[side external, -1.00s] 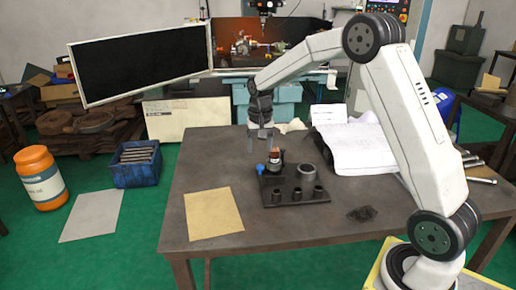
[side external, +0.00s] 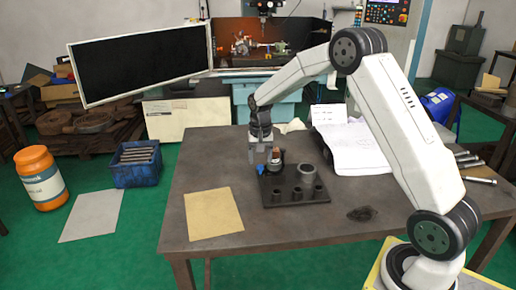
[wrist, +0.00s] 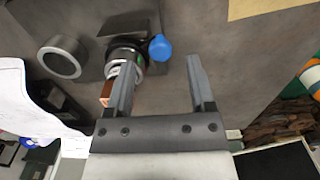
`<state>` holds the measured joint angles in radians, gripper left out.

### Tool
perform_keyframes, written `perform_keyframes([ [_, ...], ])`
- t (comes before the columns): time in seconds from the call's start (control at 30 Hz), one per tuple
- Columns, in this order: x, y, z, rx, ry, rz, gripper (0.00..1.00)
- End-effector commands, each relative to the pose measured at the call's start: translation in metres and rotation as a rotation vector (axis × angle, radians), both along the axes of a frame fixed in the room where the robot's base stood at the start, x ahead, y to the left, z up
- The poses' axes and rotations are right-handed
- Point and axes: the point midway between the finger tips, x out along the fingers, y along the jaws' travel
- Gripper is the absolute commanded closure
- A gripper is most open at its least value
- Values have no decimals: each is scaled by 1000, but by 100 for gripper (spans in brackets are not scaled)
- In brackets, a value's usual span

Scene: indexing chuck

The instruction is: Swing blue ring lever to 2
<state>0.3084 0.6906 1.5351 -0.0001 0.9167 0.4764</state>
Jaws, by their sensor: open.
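The blue ring lever shows as a round blue knob (wrist: 159,47) beside the dark chuck (wrist: 125,50) in the wrist view. In the side external view the blue knob (side external: 260,170) is at the left edge of the black fixture plate (side external: 292,198). My gripper (wrist: 162,66) is open, with one finger on each side of the knob's line. The knob appears just beyond the fingertips; contact cannot be told. The left finger partly covers the chuck and its copper-coloured block (wrist: 106,94). In the side external view my gripper (side external: 264,160) hangs close above the knob. Position numbers are not readable.
A grey hollow cylinder (wrist: 62,57) stands beside the chuck. Several small dark sockets (side external: 299,194) line the plate's front. A tan sheet (side external: 213,213) lies left and white papers (side external: 357,148) lie behind right. The table's front middle is mostly clear.

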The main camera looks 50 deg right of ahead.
Motion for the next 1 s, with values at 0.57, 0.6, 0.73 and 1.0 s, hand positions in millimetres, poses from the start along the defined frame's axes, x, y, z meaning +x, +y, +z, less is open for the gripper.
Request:
perform_keyframes([
  [0.57, 0, 0, -26, -1, -1, 0, 31],
  [0.6, 0, 0, -26, -1, -1, 0, 31],
  [0.73, 0, 0, -26, -1, -1, 0, 72],
  [1.0, 0, 0, -25, -1, -1, 1, 100],
])
